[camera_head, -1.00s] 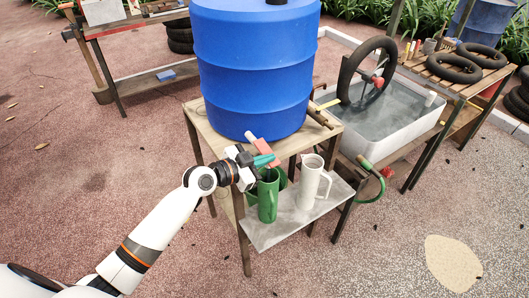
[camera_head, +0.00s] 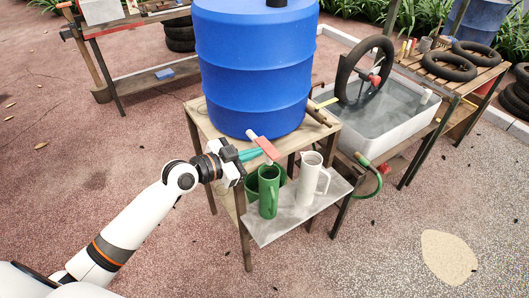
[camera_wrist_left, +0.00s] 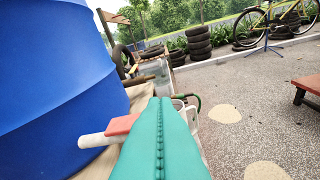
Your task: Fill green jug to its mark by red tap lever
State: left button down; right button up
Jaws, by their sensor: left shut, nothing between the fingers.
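The green jug (camera_head: 268,194) stands upright on the pale shelf (camera_head: 265,233) below the blue barrel (camera_head: 252,85). Its water level and mark cannot be made out. The red tap lever (camera_head: 267,148), with a white end, sticks out at the barrel's foot, above the jug. The lever also shows in the left wrist view (camera_wrist_left: 122,125), partly behind my fingers. My left gripper (camera_head: 251,154) has its teal fingers shut and empty, just left of the lever; whether they touch it cannot be told. In its wrist view the closed fingers (camera_wrist_left: 161,135) fill the lower middle. My right gripper is out of view.
A white jug (camera_head: 309,182) stands close to the right of the green jug. A green hose (camera_head: 372,180) hangs at the right of the stand. A water trough (camera_head: 395,120) with a wheel lies farther right.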

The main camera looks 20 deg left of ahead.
pick_arm(q)
jog(key=b+v, duration=0.1)
jog(key=v, duration=0.3)
jog(key=shift+s+a, duration=0.15)
jog(key=shift+a, duration=0.1)
jog(key=a+f+n+g+y, duration=0.1)
jog(key=a+f+n+y, duration=0.25)
jog(key=f, duration=0.65)
jog(key=a+f+n+y, duration=0.2)
jog(key=a+f, duration=0.2)
jog(key=f, duration=0.7)
jog(key=s+a+f+n+g+y, duration=0.15)
jog(key=s+f, duration=0.25)
jog(key=f, duration=0.4)
jog(key=s+a+f+g, duration=0.1)
jog(key=s+f+g, duration=0.1)
jog(key=s+f, duration=0.5)
jog(key=s+d+f+g, duration=0.2)
jog(key=s+d+f, duration=0.1)
jog(key=s+f, duration=0.4)
jog(key=s+d+f+g+y, duration=0.1)
jog(key=s+d+f+g, duration=0.1)
jog(key=s+f, duration=0.5)
jog(key=s+d+f+g, duration=0.3)
jog(key=s+d+f, duration=0.2)
jog(key=s, duration=1.2)
notch_tip(320, 180, down, 3)
jog(key=shift+n, duration=0.3)
